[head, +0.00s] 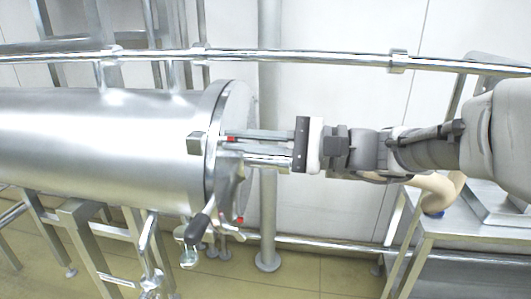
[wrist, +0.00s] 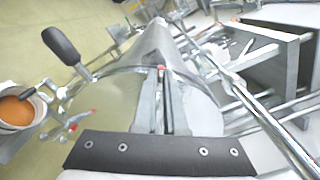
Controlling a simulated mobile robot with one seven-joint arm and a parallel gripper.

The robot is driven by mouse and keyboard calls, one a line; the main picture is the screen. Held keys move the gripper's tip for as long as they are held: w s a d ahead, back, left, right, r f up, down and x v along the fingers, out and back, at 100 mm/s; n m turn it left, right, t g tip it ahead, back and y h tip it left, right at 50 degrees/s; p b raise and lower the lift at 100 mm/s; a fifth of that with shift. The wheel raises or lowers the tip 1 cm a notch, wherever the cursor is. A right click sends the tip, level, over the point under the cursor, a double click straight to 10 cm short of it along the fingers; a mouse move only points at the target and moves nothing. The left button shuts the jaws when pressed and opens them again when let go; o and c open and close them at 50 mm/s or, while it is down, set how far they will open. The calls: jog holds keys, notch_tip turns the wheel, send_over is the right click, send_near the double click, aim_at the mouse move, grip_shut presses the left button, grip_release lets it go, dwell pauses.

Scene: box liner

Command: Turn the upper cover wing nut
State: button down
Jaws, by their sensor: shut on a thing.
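The upper cover wing nut (head: 231,139) shows only as a small red-tipped part at the upper rim of the round steel end cover (head: 243,110). My gripper (head: 234,147) reaches in from the right, and its long fingers are shut on the nut. In the wrist view my gripper (wrist: 161,76) has its two fingers close together, with a red bit of the wing nut (wrist: 161,67) at their tips. The fingers hide most of the nut, so its angle cannot be told. A lower red-tipped nut (head: 240,220) sits near the cover's bottom.
The cover closes a large horizontal steel cylinder (head: 100,140). A black-handled lever (head: 200,226) sticks out below the cover. A steel rail (head: 300,58) runs behind and above my arm. A steel table (head: 450,225) stands at the right. A bucket with orange contents (wrist: 15,110) shows in the wrist view.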

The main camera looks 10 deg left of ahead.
jog(key=n+b, duration=0.2)
jog(key=b, duration=0.1)
jog(key=f+n+b, duration=0.1)
jog(key=n+b, duration=0.1)
jog(key=b, duration=0.1)
jog(key=shift+s+f+n, duration=0.1)
jog(key=shift+f+n, duration=0.1)
jog(key=shift+n, duration=0.1)
jog(key=n+b, duration=0.3)
jog(key=b, duration=0.1)
jog(key=shift+r, duration=0.15)
jog(key=c, duration=1)
grip_release()
jog(key=shift+d, duration=0.1)
jog(key=d+p, duration=0.1)
jog(key=d, duration=0.4)
jog(key=s+d+p, duration=0.1)
jog(key=d, duration=1.1)
jog(key=shift+s+d+p, duration=0.1)
jog(key=shift+s+p, duration=0.1)
jog(key=shift+p, duration=0.2)
